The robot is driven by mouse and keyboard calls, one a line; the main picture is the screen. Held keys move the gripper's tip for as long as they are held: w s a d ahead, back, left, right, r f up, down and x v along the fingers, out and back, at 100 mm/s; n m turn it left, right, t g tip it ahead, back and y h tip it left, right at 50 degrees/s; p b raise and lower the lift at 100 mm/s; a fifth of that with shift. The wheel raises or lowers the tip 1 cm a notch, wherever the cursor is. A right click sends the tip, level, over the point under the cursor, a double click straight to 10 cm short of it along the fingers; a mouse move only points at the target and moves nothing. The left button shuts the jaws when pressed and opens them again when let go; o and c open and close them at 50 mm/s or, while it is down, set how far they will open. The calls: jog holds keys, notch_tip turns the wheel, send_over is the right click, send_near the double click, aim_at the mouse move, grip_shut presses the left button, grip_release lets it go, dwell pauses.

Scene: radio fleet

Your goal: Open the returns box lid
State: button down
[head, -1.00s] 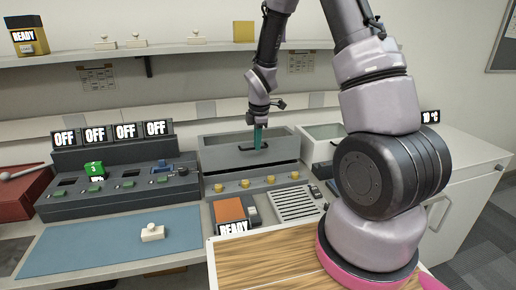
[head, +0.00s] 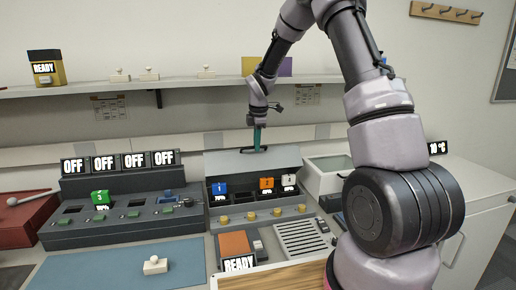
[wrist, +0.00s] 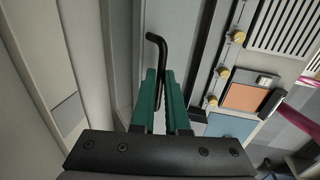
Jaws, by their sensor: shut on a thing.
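The grey returns box (head: 262,214) stands in the middle of the counter. Its light grey lid (head: 225,163) is raised and leans up at the back, so the inside shows. My gripper (head: 259,142) comes down from above with teal fingers and is shut on the lid's black handle (head: 246,150). The wrist view shows the handle (wrist: 158,42) between the teal fingers (wrist: 166,105). Inside the box are a blue block (head: 219,188), an orange block (head: 266,184) and a white block (head: 289,181), each with a small display below.
Left of the box is a charger (head: 120,215) with OFF displays and a green block (head: 100,197). An open-topped pale bin (head: 328,176) stands to the right. An orange READY unit (head: 235,244) sits in front. A shelf (head: 150,85) runs above.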

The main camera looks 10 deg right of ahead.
jog(key=shift+f, duration=0.15)
jog(key=c, duration=0.9)
grip_release()
jog(key=shift+w, duration=0.1)
jog(key=r, duration=0.3)
jog(key=s+r, duration=0.1)
jog(key=r, duration=0.3)
jog(key=s+r, duration=0.1)
jog(key=r, duration=0.2)
jog(key=shift+r, duration=0.35)
